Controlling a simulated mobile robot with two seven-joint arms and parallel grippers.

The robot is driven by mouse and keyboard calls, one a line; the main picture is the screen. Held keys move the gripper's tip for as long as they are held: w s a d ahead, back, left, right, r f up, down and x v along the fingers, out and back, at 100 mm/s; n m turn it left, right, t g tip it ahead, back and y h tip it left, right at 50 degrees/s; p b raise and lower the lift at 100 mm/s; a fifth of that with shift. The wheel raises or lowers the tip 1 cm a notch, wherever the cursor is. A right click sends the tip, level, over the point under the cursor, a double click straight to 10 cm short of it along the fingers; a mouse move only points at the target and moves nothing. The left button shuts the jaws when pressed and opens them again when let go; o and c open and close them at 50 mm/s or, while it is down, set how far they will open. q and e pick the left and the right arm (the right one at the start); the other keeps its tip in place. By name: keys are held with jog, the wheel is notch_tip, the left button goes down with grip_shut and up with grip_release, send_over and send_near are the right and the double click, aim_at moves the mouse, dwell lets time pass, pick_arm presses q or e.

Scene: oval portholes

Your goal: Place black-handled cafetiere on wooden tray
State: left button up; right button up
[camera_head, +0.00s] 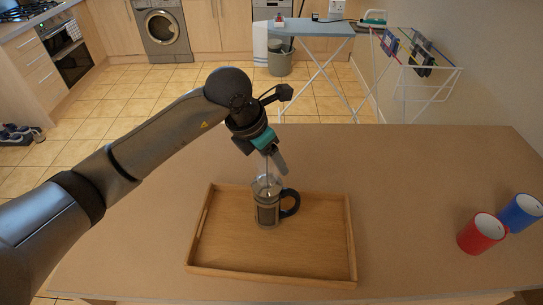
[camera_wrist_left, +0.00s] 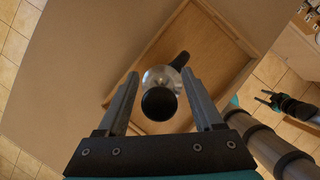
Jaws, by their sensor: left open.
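The black-handled cafetiere (camera_head: 266,213) stands upright on the wooden tray (camera_head: 204,213), near its middle, with its handle to the right. My left gripper (camera_head: 274,166) is open above the cafetiere, fingers pointing down at its top. In the left wrist view, the cafetiere's round black knob (camera_wrist_left: 158,103) lies between the two spread fingers (camera_wrist_left: 160,74), with gaps on both sides. The tray also shows there (camera_wrist_left: 148,126). A dark gripper-like end (camera_wrist_left: 287,104), seemingly of my right arm, shows small at the right of that view; its jaw state is unclear.
A red cup (camera_head: 482,235) and a blue cup (camera_head: 520,213) stand close together at the table's right. The brown tabletop (camera_head: 400,180) is clear between them and the tray. An ironing board (camera_head: 305,28) and a drying rack (camera_head: 420,70) stand beyond the table.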

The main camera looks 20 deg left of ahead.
pick_arm(q)
jog(key=v, duration=1.2)
